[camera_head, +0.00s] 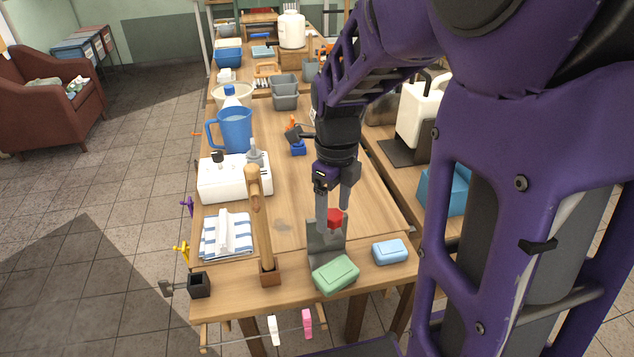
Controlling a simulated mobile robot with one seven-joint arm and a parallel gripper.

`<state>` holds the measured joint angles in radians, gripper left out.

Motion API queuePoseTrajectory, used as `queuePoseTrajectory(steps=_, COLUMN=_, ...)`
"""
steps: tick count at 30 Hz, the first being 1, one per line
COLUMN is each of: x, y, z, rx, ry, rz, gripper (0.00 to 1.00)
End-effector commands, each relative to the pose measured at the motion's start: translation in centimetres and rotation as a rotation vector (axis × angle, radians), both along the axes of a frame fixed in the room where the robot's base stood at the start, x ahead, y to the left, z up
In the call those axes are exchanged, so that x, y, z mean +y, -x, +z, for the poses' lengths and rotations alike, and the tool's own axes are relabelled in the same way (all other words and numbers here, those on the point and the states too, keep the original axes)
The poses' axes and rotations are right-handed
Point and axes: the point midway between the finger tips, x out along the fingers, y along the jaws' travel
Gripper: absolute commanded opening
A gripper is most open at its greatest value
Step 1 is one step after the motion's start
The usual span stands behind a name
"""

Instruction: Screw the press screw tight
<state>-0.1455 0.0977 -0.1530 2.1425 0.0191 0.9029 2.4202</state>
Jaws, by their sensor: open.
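A small red knob (335,218), seemingly the head of the press screw, shows at the top of a grey bracket-like press (316,246) near the front of the wooden table. The screw's shaft is not visible. My gripper (334,206) points down over the press with its fingers apart. One finger shows in front of and left of the red knob, the other behind and right of it. I cannot tell whether either finger touches the knob. Part of the knob is hidden by the near finger.
A green box (335,274) lies right in front of the press, and a light blue one (390,252) to its right. A wooden post (261,225) stands to the left, by a striped cloth (228,236). A white machine (235,180) and blue jug (233,130) stand behind.

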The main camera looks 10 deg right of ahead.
Motion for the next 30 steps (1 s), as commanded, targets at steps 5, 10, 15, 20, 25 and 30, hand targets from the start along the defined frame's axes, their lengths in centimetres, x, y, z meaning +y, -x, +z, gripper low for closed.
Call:
queuePoseTrajectory(steps=5, x=0.0, y=0.0, z=1.7, rx=-0.001, ry=-0.001, rz=0.001, gripper=0.76)
queuePoseTrajectory(steps=10, x=0.0, y=0.0, z=3.5, rx=0.0, ry=0.0, rz=0.001, gripper=0.76)
queuePoseTrajectory(steps=15, x=0.0, y=0.0, z=5.2, rx=0.0, ry=0.0, rz=0.001, gripper=0.76)
queuePoseTrajectory(steps=20, x=0.0, y=0.0, z=6.5, rx=-0.002, ry=-0.001, rz=0.001, gripper=0.76)
queuePoseTrajectory(steps=25, x=0.0, y=0.0, z=7.0, rx=0.0, ry=0.0, rz=0.001, gripper=0.76)
queuePoseTrajectory(steps=30, x=0.0, y=0.0, z=6.9, rx=0.0, ry=0.0, rz=0.001, gripper=0.76)
